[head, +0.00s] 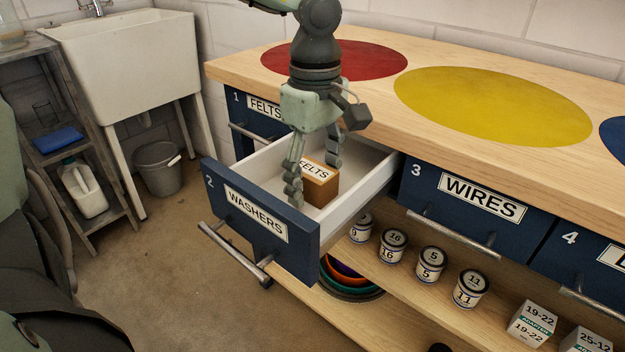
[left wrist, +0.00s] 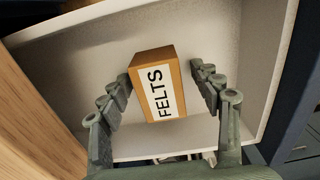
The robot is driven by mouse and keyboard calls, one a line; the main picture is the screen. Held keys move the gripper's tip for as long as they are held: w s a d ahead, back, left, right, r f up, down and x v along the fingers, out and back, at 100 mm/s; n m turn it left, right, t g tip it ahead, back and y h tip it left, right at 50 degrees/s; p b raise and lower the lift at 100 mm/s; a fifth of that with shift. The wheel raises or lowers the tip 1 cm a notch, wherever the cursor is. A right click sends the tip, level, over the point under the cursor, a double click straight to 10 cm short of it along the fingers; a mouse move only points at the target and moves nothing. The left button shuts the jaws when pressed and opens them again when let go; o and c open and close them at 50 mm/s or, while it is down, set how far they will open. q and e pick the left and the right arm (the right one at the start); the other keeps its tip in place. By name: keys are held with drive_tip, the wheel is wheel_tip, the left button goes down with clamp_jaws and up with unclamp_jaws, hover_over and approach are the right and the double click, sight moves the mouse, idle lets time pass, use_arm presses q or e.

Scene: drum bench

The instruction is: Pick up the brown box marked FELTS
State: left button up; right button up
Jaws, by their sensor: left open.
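The brown box marked FELTS (head: 320,186) sits inside the open drawer 2 labelled WASHERS (head: 259,214). My left gripper (head: 314,185) reaches down into the drawer from above with its fingers open. In the left wrist view the box (left wrist: 154,86) lies between the two spread fingers of the gripper (left wrist: 162,92), and a gap shows on each side of it. In the head view the gripper hides part of the box. My right gripper is not in view.
The bench top (head: 365,85) carries red, yellow and blue discs. Drawer 3, WIRES (head: 478,200), is shut at right. Below, a shelf holds several numbered cans (head: 431,263) and small boxes (head: 531,323). A sink (head: 130,60), bucket (head: 158,168) and rack stand at left.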

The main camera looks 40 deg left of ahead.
use_arm(q)
drive_tip(key=shift+c, duration=0.6)
drive_tip(key=c, duration=1.2)
drive_tip(key=shift+r, duration=0.1)
